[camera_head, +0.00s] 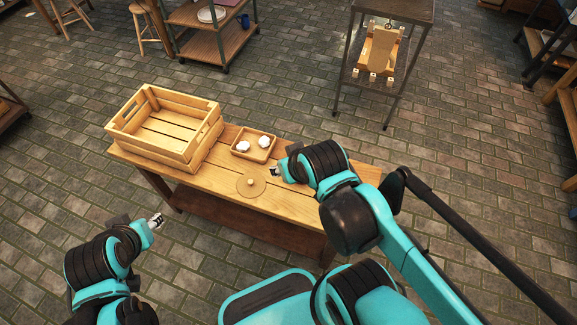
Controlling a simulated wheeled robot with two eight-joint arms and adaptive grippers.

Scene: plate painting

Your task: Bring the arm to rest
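My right gripper (275,171) is over the wooden table (220,196), just right of a small wooden tray and close to its right side. My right arm, teal and black, comes in from the right side. The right gripper's fingers are small and partly hidden by the wrist. My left gripper (157,220) is in front of the table's left end, over the floor, and points up and right. Its fingers are too small to tell open from shut.
On the table stand a wooden crate (196,157), a small tray (252,155) holding two white items (264,142), and a round wooden disc (242,189) with a small knob-like piece (251,182). A cart (205,47) and a metal stand (340,75) are behind. Brick floor surrounds the table.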

